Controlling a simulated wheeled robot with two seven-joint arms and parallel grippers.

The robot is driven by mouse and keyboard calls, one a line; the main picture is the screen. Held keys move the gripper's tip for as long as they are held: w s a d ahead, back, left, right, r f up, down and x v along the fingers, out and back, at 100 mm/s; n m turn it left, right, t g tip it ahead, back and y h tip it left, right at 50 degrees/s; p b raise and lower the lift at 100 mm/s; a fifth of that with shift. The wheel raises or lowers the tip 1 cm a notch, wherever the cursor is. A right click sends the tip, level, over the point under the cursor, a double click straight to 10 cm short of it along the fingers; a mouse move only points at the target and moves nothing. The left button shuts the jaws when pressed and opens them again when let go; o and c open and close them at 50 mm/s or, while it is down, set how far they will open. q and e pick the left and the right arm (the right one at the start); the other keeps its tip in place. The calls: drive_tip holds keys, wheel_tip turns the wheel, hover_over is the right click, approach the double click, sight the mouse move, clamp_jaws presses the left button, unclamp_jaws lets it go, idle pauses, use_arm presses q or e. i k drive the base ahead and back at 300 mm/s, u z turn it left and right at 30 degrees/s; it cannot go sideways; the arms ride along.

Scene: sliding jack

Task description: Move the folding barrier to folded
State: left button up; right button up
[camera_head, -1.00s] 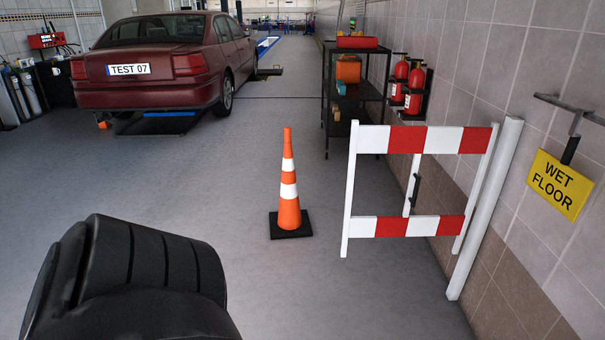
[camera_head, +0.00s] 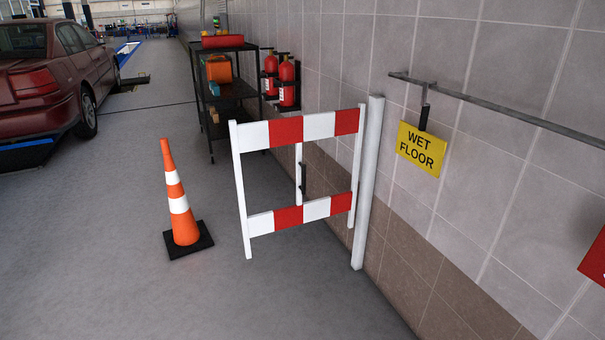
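The folding barrier (camera_head: 319,126) is a red-and-white striped frame with two horizontal boards and white uprights. It stands out from the wall, joined at its right side to a white post (camera_head: 367,185) near the wall. A dark vertical handle (camera_head: 303,179) sits on its middle upright, between the boards. Neither of my grippers is in view.
An orange cone (camera_head: 178,205) on a black base stands left of the barrier. A black shelf cart (camera_head: 237,92) and fire extinguishers (camera_head: 287,80) are behind it by the wall. A yellow wet floor sign (camera_head: 421,148) hangs from a wall rail (camera_head: 500,108). A red car (camera_head: 50,75) is at left.

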sight(296, 130)
drive_tip(key=z, duration=1.25)
drive_tip(key=i, duration=1.35)
drive_tip(key=u, duration=2.55)
drive_tip(key=i, duration=1)
drive_tip(key=z, duration=0.05)
